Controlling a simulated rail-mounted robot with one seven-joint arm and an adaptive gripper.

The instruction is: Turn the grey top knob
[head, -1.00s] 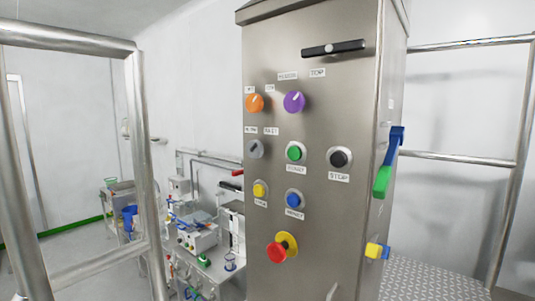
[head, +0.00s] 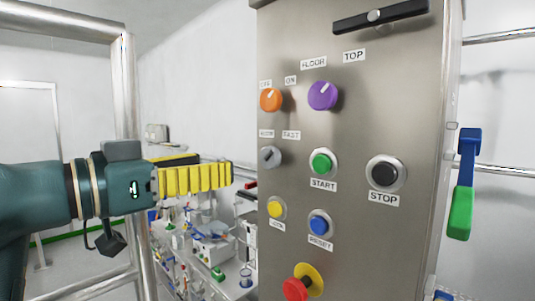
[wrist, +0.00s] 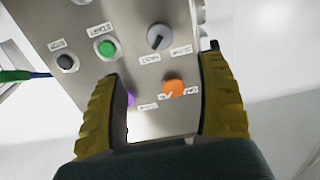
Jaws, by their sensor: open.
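The grey knob (head: 269,157) sits on the left side of the steel panel (head: 350,245), under the SLOW and FAST labels and below the orange knob (head: 270,100). In the wrist view the grey knob (wrist: 159,37) lies ahead, between the lines of the two fingers, with a dark pointer mark on its face. My gripper (head: 232,176) has yellow ribbed fingers and is left of the panel, apart from the knob. In the wrist view my gripper (wrist: 165,62) is open, with nothing between its fingers.
The purple knob (head: 322,95), green START button (head: 321,162), black STOP button (head: 385,173), yellow button (head: 277,208), blue RESET button (head: 319,225) and red emergency stop (head: 296,288) crowd the panel. A black bar handle (head: 380,16) is above. A steel rail frame (head: 125,90) stands left.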

